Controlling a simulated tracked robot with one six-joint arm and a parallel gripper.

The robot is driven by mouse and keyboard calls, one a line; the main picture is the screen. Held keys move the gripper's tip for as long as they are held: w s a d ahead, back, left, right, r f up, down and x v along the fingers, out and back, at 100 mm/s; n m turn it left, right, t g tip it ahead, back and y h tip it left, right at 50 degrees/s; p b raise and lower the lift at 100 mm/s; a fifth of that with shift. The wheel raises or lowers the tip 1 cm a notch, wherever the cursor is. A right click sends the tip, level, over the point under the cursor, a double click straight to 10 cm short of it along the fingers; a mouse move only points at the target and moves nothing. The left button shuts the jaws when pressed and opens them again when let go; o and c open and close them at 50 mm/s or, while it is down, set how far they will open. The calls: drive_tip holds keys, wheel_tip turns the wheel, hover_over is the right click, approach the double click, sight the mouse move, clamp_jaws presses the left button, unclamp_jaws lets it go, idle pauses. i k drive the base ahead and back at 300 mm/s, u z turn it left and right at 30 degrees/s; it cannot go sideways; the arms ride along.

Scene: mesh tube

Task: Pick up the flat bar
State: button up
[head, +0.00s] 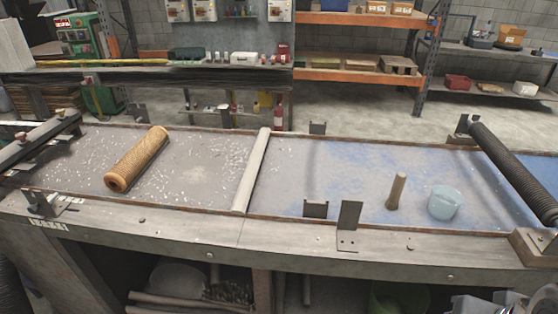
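A long, pale, flat bar (252,170) lies across the worktable from the back rim to the front rim, near the middle. Its near end is close to the front rim. Nothing is touching it from above. Some grey machine parts show cut off at the bottom right corner; I cannot tell whether they belong to my arm. My gripper's fingers are not visible in the head view.
A brown mesh tube (137,158) lies left of the bar. A short upright peg (396,191) and a light blue cup (445,202) stand to the right. A dark ribbed roller (513,172) crosses the right end. Upright metal brackets (349,215) line the front rim.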

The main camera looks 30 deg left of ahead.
sight(239, 204)
drive_tip(key=z, duration=1.8)
drive_tip(key=k, duration=1.3)
drive_tip(key=u, duration=1.65)
